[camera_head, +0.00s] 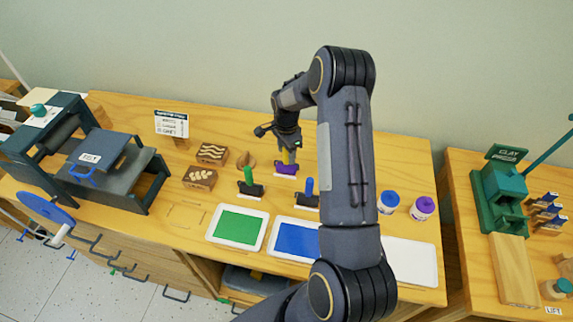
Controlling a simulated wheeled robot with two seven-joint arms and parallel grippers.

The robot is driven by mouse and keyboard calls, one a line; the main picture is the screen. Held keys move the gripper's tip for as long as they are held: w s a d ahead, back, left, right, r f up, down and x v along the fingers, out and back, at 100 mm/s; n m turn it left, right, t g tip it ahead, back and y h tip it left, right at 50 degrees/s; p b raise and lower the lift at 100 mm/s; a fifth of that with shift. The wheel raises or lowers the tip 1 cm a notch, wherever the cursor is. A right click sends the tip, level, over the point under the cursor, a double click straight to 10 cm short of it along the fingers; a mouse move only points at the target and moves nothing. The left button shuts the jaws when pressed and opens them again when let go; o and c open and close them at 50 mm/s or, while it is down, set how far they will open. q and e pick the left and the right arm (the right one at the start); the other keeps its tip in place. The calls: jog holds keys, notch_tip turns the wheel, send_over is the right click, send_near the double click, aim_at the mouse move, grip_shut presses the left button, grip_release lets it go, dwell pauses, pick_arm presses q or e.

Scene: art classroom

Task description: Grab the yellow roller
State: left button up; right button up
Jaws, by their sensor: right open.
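The yellow roller (285,157) stands upright near the middle of the wooden table, with its yellow handle up and a purple part at its foot. My right gripper (287,146) points down, open, right at the top of the yellow handle. The fingers hide part of the handle, and I cannot tell whether they touch it. My left gripper is not in view.
A roller with a green handle (248,177) stands to the left, and one with a blue handle (309,187) to the right. In front lie a green tray (211,235) and a blue tray (272,247). Wooden blocks (200,178) and a press (122,187) stand left; jars (388,203) stand right.

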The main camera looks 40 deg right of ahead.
grip_shut()
jog(key=shift+r, duration=0.15)
